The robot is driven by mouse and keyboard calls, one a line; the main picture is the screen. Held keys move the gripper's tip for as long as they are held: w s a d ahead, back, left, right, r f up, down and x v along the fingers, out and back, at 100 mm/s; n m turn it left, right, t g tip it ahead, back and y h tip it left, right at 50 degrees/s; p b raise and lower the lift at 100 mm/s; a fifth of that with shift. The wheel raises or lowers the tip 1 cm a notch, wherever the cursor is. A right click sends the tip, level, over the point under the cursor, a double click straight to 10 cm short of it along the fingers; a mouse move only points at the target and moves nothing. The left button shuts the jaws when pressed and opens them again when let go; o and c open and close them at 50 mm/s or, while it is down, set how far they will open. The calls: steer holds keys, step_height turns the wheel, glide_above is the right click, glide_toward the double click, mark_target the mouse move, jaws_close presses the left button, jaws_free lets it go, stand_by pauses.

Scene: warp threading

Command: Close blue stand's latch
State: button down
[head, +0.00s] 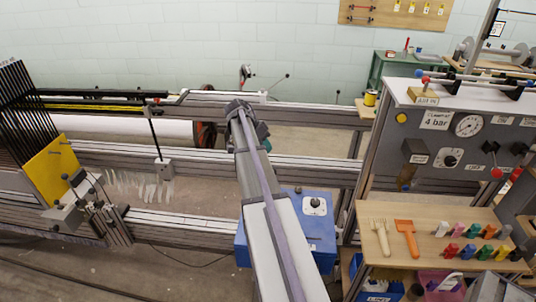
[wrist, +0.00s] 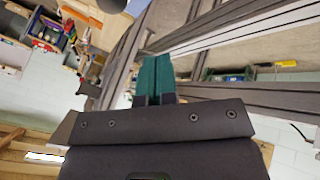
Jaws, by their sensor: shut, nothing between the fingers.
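My gripper (wrist: 154,78) shows in the wrist view with its two teal fingers pressed together and nothing between them. In the head view my gripper (head: 263,133) is at the far end of my arm, above the loom's rails, and is partly hidden by the arm. A blue box (head: 318,236) with a white plate and a dark knob stands low behind my arm, which covers much of it. I cannot tell whether this is the blue stand. No latch can be made out in either view.
Grey loom rails (head: 210,152) run across the middle. A yellow plate (head: 50,170) and dark rods stand at the left.

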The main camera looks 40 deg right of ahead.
steer(key=w+r+p, duration=0.2)
steer(key=r, duration=0.1)
steer(key=w+r+p, duration=0.1)
steer(key=shift+d+r, duration=0.3)
steer(key=shift+d, duration=0.05)
